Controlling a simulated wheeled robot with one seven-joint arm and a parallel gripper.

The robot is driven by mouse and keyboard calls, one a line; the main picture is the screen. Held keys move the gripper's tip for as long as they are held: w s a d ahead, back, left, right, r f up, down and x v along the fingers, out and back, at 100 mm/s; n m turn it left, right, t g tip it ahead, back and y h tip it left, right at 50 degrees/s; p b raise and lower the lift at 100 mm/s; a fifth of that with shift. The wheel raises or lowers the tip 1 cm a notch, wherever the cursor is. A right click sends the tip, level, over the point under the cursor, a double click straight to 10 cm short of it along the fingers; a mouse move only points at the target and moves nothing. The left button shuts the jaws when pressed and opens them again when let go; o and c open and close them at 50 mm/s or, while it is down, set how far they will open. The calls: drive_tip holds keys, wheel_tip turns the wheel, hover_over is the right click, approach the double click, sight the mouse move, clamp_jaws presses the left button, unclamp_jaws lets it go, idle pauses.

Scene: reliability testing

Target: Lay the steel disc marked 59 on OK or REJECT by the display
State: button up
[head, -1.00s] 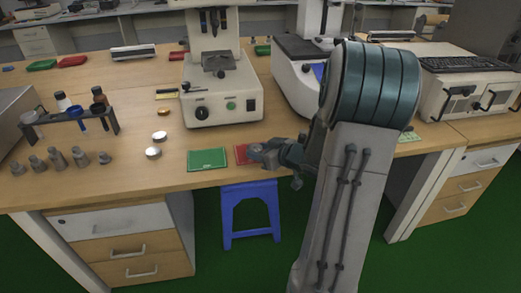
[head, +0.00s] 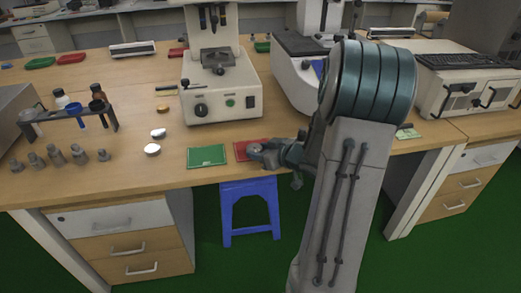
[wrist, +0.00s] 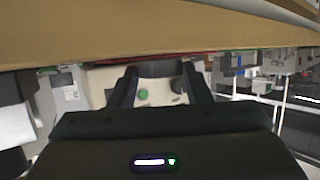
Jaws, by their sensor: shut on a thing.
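My gripper (head: 256,151) is at the front edge of the bench, at the red card (head: 241,150). In the wrist view its two dark fingers (wrist: 161,80) are shut on a dark round disc (wrist: 160,69). No number on the disc can be read. The red card is partly hidden by my gripper; it shows edge-on as a thin red strip in the wrist view. The green card (head: 207,155) lies flat to its left with nothing on it. Words on the cards are too small to read. No display reading is legible.
Loose discs lie left of the green card, a silver one (head: 152,150) nearest. Metal weights (head: 56,155) and a bottle rack (head: 85,120) stand farther left. A microscope (head: 222,95) stands behind the cards. A blue stool (head: 250,190) is below the bench edge.

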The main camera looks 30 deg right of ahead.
drive_tip(key=o, duration=1.3)
drive_tip(key=shift+o, duration=0.2)
drive_tip(key=p+v, duration=0.3)
drive_tip(key=v, duration=1)
drive_tip(key=shift+s, duration=0.4)
drive_tip(key=w+a+r+m+g+h+p, duration=0.25)
drive_tip(key=r+h+p, duration=0.55)
drive_tip(key=r, duration=0.5)
drive_tip(key=s+a+r+g+y+p, duration=0.1)
drive_tip(key=s+a+r+g+p, duration=0.2)
drive_tip(key=s+a, duration=0.3)
drive_tip(key=s+a+r+m+g+y+p, duration=0.1)
drive_tip(key=s+a+r+g+y+p, duration=0.1)
drive_tip(key=s+a, duration=0.4)
drive_tip(key=a+r+g+p, duration=0.1)
drive_tip(key=a+g, duration=0.1)
drive_tip(key=a, duration=0.3)
drive_tip(key=shift+s, duration=0.15)
